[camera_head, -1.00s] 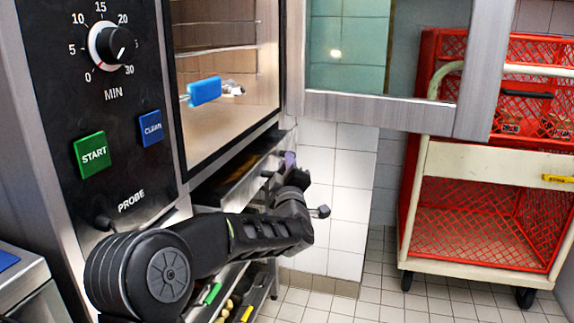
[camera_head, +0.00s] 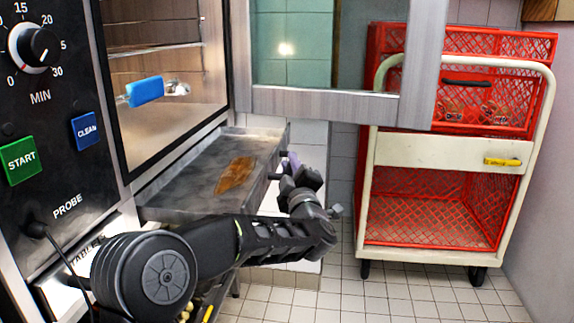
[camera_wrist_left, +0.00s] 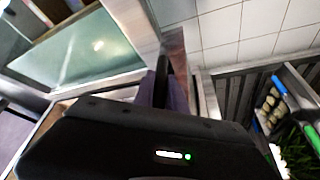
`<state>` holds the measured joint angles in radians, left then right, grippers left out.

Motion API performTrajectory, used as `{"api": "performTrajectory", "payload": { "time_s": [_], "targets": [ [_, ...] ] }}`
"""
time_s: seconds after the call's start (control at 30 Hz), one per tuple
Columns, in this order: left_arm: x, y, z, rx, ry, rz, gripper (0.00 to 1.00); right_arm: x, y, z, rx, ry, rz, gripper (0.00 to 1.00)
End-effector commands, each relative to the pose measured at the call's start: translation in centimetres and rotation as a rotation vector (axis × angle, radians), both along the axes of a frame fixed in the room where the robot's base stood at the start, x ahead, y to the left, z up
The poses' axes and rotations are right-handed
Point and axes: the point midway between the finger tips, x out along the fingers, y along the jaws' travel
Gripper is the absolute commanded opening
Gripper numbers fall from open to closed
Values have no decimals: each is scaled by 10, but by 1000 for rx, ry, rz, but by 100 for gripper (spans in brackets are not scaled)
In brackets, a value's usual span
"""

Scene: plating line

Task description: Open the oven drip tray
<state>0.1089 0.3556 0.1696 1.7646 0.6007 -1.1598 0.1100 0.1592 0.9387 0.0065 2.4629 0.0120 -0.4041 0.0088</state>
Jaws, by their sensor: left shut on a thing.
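The oven drip tray (camera_head: 190,192) is a grey metal tray pulled well out below the oven chamber, with a brown greasy stain (camera_head: 236,173) on its floor. A purple handle (camera_head: 293,160) shows at its outer front edge, partly hidden by my gripper. My left gripper (camera_head: 285,176) is shut on this handle. In the left wrist view, the dark gripper body covers the lower middle, and a purple part (camera_wrist_left: 178,96) shows beside a black finger. My right gripper is in neither view.
The oven's glass door (camera_head: 325,104) stands open above the tray. A blue-handled item (camera_head: 145,91) is in the oven chamber. A cream cart (camera_head: 445,152) with red crates (camera_head: 440,210) stands at right. Tiled floor between is clear. In the wrist view, a bin (camera_wrist_left: 290,95) holds produce.

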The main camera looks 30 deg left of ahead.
Motion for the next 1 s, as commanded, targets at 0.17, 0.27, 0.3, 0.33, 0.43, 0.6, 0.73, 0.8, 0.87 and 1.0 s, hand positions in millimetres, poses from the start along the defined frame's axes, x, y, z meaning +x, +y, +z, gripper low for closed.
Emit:
{"api": "performTrajectory", "payload": {
  "time_s": [0.17, 0.27, 0.3, 0.33, 0.43, 0.6, 0.73, 0.8, 0.87, 1.0],
  "targets": [
    [0, 0, -1, 0, 1, 1, 27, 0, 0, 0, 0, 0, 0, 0],
    [0, 0, -1, 0, 2, 0, 35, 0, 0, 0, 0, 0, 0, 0],
    [0, 0, 0, 0, 1, -1, 38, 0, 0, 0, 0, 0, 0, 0],
    [0, 0, 0, 0, 1, -1, 38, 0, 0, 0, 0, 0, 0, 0],
    [0, 0, 0, 0, 1, -1, 38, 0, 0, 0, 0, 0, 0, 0],
    [-1, -2, 0, 0, 1, -2, 38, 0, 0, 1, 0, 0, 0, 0],
    [-9, -8, -2, 0, 3, -3, 38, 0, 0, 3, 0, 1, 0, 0],
    [-16, -14, -3, 0, 1, -4, 38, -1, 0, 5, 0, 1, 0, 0],
    [-24, -21, -5, 0, 1, -4, 38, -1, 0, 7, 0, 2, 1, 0],
    [-42, -35, -10, 1, 2, -3, 38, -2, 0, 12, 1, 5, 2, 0]
  ]
}}
